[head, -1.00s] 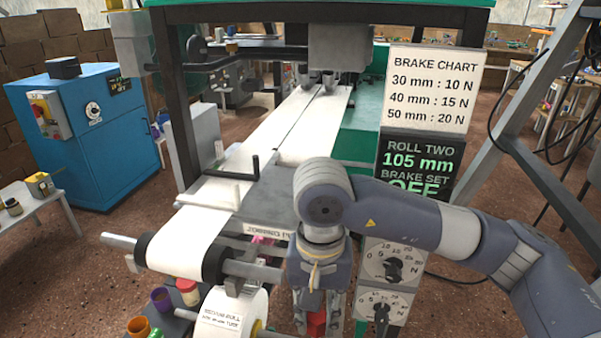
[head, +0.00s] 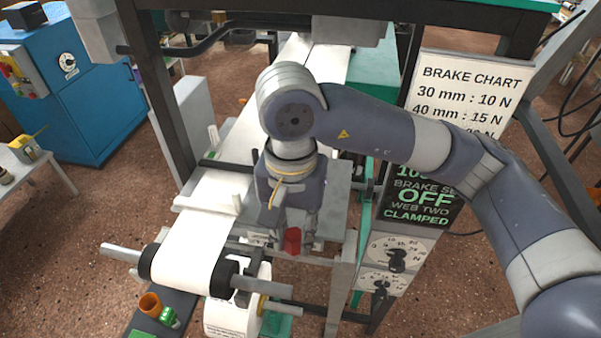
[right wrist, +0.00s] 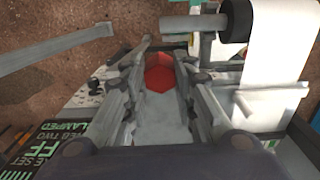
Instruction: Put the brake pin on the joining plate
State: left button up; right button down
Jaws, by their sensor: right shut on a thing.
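My right gripper (head: 294,236) points down over the front part of the grey joining plate (head: 334,208). It is shut on a red piece (head: 292,241), which I take to be the brake pin. In the right wrist view the red piece (right wrist: 159,74) sits between the fingertips (right wrist: 157,82), with the grey plate (right wrist: 160,132) behind it. I cannot tell whether the red piece touches the plate. The gripper and wrist hide part of the plate. My left gripper is not in view.
A white paper web (head: 190,245) runs over a roller left of the plate. Dials (head: 397,258) and a dark display (head: 420,205) reading "OFF" and "CLAMPED" are on the right.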

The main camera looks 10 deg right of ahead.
jog(key=w+d+f+p, duration=0.1)
jog(key=w+d+p, duration=0.1)
jog(key=w, duration=0.2)
jog(key=w+d+f+p, duration=0.1)
jog(key=w+d+p, duration=0.2)
jog(key=w, duration=0.2)
jog(key=w+d+f+p, duration=0.2)
jog(key=w+p, duration=0.1)
jog(key=w, duration=0.1)
jog(key=shift+w+d, duration=0.15)
jog(key=shift+w, duration=0.1)
jog(key=shift+f, duration=0.25)
jog(key=shift+f, duration=0.2)
jog(key=c, duration=1.3)
grip_release()
